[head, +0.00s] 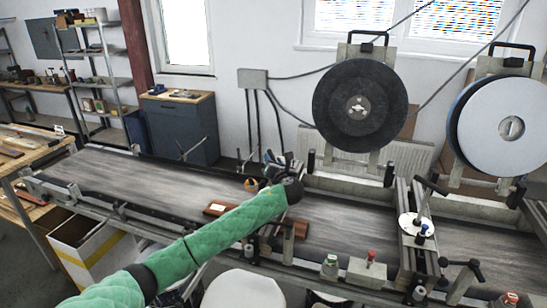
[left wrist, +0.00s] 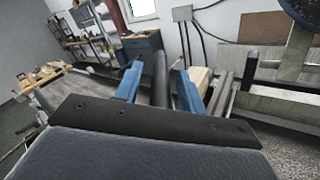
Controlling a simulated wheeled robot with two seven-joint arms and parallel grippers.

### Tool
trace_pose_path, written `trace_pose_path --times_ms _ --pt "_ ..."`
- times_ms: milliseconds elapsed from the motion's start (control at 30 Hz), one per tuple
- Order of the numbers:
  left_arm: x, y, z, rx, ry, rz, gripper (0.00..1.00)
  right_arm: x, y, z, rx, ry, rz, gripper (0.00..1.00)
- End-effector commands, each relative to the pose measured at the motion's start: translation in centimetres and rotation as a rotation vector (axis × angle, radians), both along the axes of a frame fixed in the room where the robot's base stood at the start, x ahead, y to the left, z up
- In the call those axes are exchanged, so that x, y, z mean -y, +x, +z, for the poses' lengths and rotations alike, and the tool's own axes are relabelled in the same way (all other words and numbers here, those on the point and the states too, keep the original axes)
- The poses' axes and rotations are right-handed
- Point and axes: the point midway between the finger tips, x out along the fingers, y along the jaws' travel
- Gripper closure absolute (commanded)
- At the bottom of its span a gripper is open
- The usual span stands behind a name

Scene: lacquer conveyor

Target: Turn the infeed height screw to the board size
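My left gripper (head: 277,160) is above the infeed side of the conveyor, at the end of my green-sleeved arm. In the left wrist view its two blue fingers (left wrist: 159,88) stand apart. A dark upright rod (left wrist: 160,75) shows between them, with gaps on both sides; I cannot tell whether it is the infeed height screw. In the head view my arm and gripper hide what is there. A white round dial with a dark crank handle (head: 411,224) stands on the crossbeam to the right. My right gripper is not in view.
The grey conveyor bed (head: 150,185) runs across the view. Large dark (head: 360,105) and white (head: 508,128) discs stand behind. A pale block (left wrist: 201,82) is beyond the fingers.

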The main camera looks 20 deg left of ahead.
Motion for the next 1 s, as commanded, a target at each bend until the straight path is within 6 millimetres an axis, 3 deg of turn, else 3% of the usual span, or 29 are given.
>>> trace_pose_path --times_ms 400,600,1000 --pt "-0.36 0.57 -0.08 0.0 -0.001 0.0 0.62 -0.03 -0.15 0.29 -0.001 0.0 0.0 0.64" --pt "-0.39 0.56 -0.06 0.0 -0.001 0.001 1.0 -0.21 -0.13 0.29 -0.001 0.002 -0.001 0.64" --pt "-0.28 0.6 0.06 0.0 -0.001 0.051 1.0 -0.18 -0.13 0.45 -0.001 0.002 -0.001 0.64"
